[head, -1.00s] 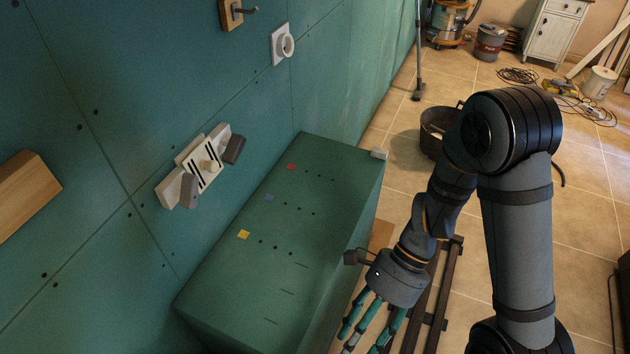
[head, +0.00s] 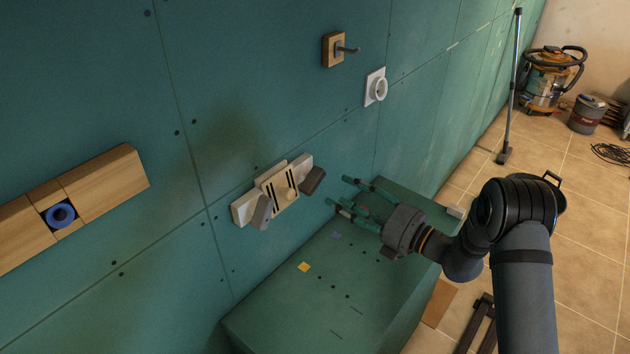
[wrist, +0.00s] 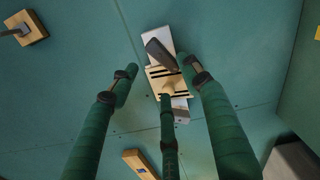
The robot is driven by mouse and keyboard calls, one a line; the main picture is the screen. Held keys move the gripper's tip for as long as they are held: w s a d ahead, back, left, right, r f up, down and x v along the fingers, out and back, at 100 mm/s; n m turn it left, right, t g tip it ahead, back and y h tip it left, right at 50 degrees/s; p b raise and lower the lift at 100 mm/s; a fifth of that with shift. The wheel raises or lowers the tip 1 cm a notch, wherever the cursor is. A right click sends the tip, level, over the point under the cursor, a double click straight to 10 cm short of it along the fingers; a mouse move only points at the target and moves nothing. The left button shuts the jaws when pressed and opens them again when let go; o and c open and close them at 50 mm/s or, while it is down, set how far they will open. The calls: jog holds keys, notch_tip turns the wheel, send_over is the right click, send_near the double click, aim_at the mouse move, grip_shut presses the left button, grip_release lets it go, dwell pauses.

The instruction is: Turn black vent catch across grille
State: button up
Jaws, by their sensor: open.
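The vent grille (head: 281,190) is a cream panel with black slots and a round knob, on a white plate (head: 243,209) on the green wall. A dark grey catch (head: 262,212) sits at its left and a darker, near-black catch (head: 312,181) at its right; both slant beside the slots. In the wrist view one dark catch (wrist: 160,54) shows above the grille (wrist: 158,72); the other is not clear behind the fingers. My gripper (head: 341,194) has green fingers, spread open and empty, pointing at the wall just right of the grille, apart from it.
A green box (head: 290,318) stands below the grille against the wall. A white round fitting (head: 376,87) and a hook on a wooden block (head: 333,50) are above right. A wooden block with a blue ring (head: 100,190) is at left.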

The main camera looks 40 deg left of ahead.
aim_at(317, 184)
jog(key=a+p, duration=0.1)
jog(key=a, duration=0.2)
jog(key=a+p, duration=0.1)
jog(key=a, duration=0.2)
jog(key=a+p, duration=0.1)
jog(key=a, duration=0.2)
jog(key=shift+w+a, duration=0.25)
jog(key=shift+w, duration=0.05)
jog(key=shift+f, duration=0.1)
jog(key=c, duration=1.1)
jog(key=shift+c, duration=0.3)
